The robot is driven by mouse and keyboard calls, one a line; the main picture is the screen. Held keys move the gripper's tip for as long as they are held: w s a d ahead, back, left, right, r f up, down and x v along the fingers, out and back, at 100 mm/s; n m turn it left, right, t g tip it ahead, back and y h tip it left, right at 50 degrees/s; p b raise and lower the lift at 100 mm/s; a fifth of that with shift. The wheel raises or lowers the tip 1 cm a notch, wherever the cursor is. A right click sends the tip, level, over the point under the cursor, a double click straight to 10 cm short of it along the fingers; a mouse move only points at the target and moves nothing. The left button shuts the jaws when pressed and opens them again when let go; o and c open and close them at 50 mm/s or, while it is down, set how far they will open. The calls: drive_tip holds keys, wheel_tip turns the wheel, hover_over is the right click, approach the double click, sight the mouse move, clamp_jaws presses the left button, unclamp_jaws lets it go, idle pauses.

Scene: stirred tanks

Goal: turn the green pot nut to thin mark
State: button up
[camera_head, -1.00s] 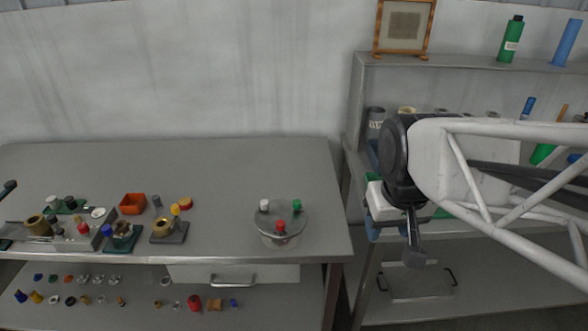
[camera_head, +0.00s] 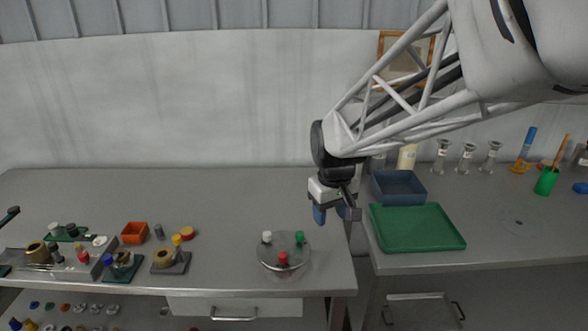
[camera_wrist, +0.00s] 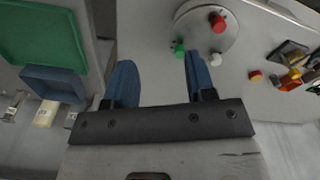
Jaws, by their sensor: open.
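The green pot nut (camera_head: 299,237) stands near the rim of a round grey lid (camera_head: 272,248) on a tank at the right end of the left bench. A red knob (camera_head: 283,257) and a white knob (camera_head: 267,236) stand on the same lid. My gripper (camera_head: 335,214) is open and empty, above and to the right of the lid. In the wrist view the blue fingers (camera_wrist: 158,62) are apart, and the green nut (camera_wrist: 179,49) lies near the right fingertip, not between the fingers. The thin mark cannot be made out.
A green tray (camera_head: 417,228) and a blue bin (camera_head: 399,187) sit on the right bench, with a gap between the benches. Small parts, an orange bin (camera_head: 135,232) and fixtures crowd the left bench's left side. The bench behind the lid is clear.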

drive_tip(key=n, duration=0.2)
hover_over(300, 233)
drive_tip(key=shift+g, duration=0.4)
wheel_tip(300, 233, down, 6)
drive_tip(key=shift+r, duration=0.1)
drive_tip(key=shift+f, duration=3.9)
drive_tip(key=shift+c, duration=0.4)
drive_tip(key=c, duration=0.8)
drive_tip(key=shift+c, duration=0.2)
